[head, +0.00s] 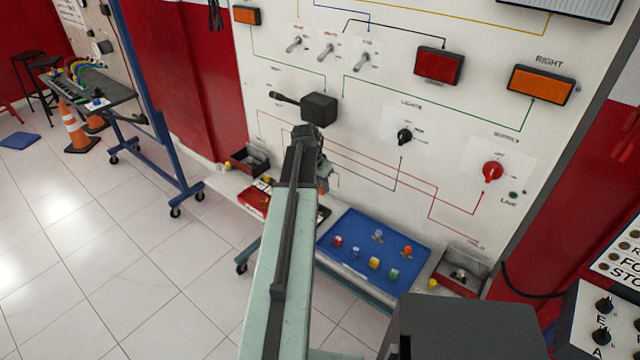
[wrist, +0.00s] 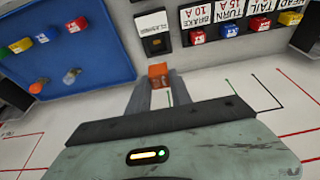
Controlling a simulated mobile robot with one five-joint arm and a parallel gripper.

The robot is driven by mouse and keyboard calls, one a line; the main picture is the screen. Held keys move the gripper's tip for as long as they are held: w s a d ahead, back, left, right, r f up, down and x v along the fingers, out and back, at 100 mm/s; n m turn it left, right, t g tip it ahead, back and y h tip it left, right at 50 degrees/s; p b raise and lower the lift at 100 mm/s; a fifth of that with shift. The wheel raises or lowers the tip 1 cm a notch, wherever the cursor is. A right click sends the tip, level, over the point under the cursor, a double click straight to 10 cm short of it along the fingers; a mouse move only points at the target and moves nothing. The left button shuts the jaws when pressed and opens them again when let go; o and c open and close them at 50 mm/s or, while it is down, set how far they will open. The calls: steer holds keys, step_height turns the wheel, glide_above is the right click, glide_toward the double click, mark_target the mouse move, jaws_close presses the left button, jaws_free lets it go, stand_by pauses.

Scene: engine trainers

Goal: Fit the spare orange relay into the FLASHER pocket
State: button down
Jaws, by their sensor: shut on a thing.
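The orange relay (wrist: 158,72) is a small orange block between the fingertips of my gripper (wrist: 161,91) in the wrist view. My gripper is shut on it. The FLASHER pocket (wrist: 156,45) is a dark square socket under a white label, just beyond the relay in the wrist view. The relay looks apart from it, with pale surface showing between them; I cannot tell the exact depth of the gap. In the head view my arm hides the relay and the pocket.
Red, blue and yellow fuses (wrist: 197,36) stand in a labelled row right of the pocket. A blue mat (head: 345,225) carries several small coloured pieces. The wall panel (head: 300,80) holds switches, lamps and a dark box (head: 319,108) near my arm.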

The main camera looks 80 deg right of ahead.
steer(key=shift+f+b, duration=3.65)
steer(key=shift+w+r, duration=0.1)
steer(key=shift+w, duration=0.05)
steer(key=shift+f, duration=0.3)
steer(key=shift+f+b, duration=0.5)
steer(key=shift+b, duration=0.2)
steer(key=shift+f, duration=0.25)
steer(key=shift+f+b, duration=0.25)
steer(key=shift+b, duration=0.25)
steer(key=c, duration=0.6)
jaws_free()
